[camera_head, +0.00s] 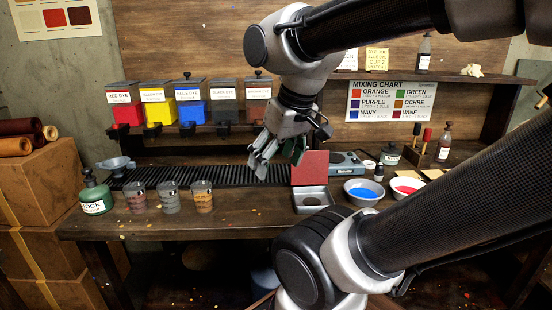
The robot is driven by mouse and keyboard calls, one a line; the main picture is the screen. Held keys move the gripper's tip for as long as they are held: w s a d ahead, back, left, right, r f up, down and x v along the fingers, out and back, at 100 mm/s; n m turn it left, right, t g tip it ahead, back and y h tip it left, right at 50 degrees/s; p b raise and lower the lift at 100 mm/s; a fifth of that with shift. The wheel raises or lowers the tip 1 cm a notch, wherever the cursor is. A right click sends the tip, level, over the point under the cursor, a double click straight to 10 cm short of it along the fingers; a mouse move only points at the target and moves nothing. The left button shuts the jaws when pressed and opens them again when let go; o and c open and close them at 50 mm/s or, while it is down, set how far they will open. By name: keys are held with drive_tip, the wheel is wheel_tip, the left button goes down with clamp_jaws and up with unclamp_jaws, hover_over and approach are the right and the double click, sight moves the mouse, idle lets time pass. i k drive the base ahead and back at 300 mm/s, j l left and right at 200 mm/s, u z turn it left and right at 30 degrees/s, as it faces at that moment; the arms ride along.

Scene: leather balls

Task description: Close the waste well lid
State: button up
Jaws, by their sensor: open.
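The waste well appears to be the shallow grey metal box (312,201) on the workbench, right of centre. Its red lid (310,168) stands upright at the back edge, so the well is open. My gripper (279,161) is open and empty, pointing down just left of the raised lid and above the black ribbed strip. In the picture the right finger comes close to the lid's upper left corner; I cannot tell whether they touch. My arm crosses the upper and lower right of the view and hides part of the bench.
Bowls of blue (362,190) and red (405,188) dye stand right of the well. A grey scale (346,163) is behind it. Several labelled cups (169,197) and a green stock bottle (95,195) stand left. Dye dispensers (190,105) line the back. Bare bench lies between cups and well.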

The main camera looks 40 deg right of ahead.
sight(313, 169)
drive_tip(key=i+l+z, duration=0.15)
drive_tip(key=z, duration=0.5)
